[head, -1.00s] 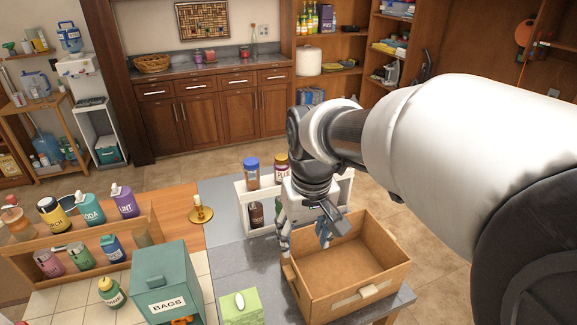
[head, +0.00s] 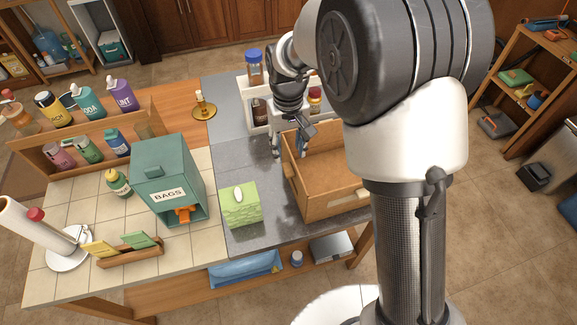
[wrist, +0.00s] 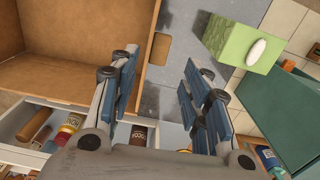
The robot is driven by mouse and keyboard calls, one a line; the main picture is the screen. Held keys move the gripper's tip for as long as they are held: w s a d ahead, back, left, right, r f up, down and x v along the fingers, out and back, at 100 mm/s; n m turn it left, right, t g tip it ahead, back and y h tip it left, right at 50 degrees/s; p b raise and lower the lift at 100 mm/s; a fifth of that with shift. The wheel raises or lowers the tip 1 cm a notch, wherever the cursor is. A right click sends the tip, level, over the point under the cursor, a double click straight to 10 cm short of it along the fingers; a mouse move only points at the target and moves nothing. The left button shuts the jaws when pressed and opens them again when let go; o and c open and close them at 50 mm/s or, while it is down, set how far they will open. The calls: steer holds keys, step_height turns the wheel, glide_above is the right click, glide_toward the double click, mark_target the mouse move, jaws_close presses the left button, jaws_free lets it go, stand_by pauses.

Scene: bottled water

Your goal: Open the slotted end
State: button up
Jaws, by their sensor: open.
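A brown open-topped box (head: 326,207) stands on the grey counter. A pale tab shows on its front wall (head: 362,193). In the wrist view the box (wrist: 75,75) fills the upper left, and a tan plate or slot (wrist: 159,48) shows at its right edge. My gripper (head: 289,143) points down at the box's back left corner, and its fingers stand apart. In the wrist view my gripper (wrist: 160,72) is open with nothing held; the left finger overlaps the box edge and the right one is over the counter. I cannot tell whether it touches the wall.
A green tissue box (head: 240,207) and a teal BAGS dispenser (head: 165,170) stand left of the box. A white rack (head: 262,112) with bottles stands behind it, close to my gripper. A brass candle holder (head: 203,107) is further left. Bare grey counter (head: 270,232) lies in front.

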mark_target(288, 168)
step_height(288, 168, down, 8)
steer(key=shift+r+b, duration=0.15)
steer(key=shift+b, duration=0.75)
steer(key=shift+c, duration=0.3)
jaws_close()
